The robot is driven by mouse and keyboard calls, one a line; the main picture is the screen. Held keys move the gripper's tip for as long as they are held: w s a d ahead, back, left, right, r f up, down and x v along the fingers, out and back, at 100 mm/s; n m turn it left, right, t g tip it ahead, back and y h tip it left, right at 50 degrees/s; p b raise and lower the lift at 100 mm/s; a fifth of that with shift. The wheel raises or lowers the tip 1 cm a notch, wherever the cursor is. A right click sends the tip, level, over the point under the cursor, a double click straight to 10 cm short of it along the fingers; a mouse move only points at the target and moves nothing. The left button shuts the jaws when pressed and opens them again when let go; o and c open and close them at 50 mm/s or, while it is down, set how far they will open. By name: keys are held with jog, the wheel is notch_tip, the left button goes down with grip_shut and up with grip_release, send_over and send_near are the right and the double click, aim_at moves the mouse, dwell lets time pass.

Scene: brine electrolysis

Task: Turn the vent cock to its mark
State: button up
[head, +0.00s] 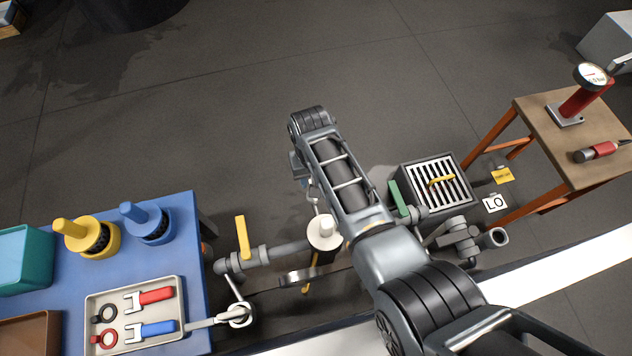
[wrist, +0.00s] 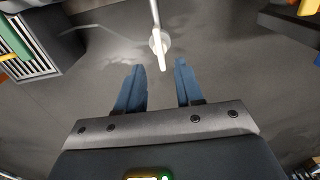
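A thin pale metal stem with a flat oval end (wrist: 158,43) hangs from the top of the wrist view, just beyond my fingertips and roughly between their lines. It may be the vent cock's handle, but I cannot tell, and I make out no mark. In the head view a thin bent metal piece (head: 314,195) shows beside my forearm, above a white-topped cylinder (head: 323,232). My gripper (wrist: 160,68) has two blue fingers, spread apart with nothing between them. In the head view my arm hides most of it.
A yellow lever (head: 242,236) on a grey pipe stands left, and a green lever (head: 398,199) right, beside a slotted grate (head: 453,196). A blue table (head: 190,215) with a tool tray (head: 170,345) is at left. A wooden table (head: 545,125) is at right. Dark floor lies open behind.

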notch_tip(320, 180, down, 7)
jog(key=b, duration=0.3)
jog(key=shift+r, duration=0.15)
jog(key=shift+c, duration=0.3)
grip_shut()
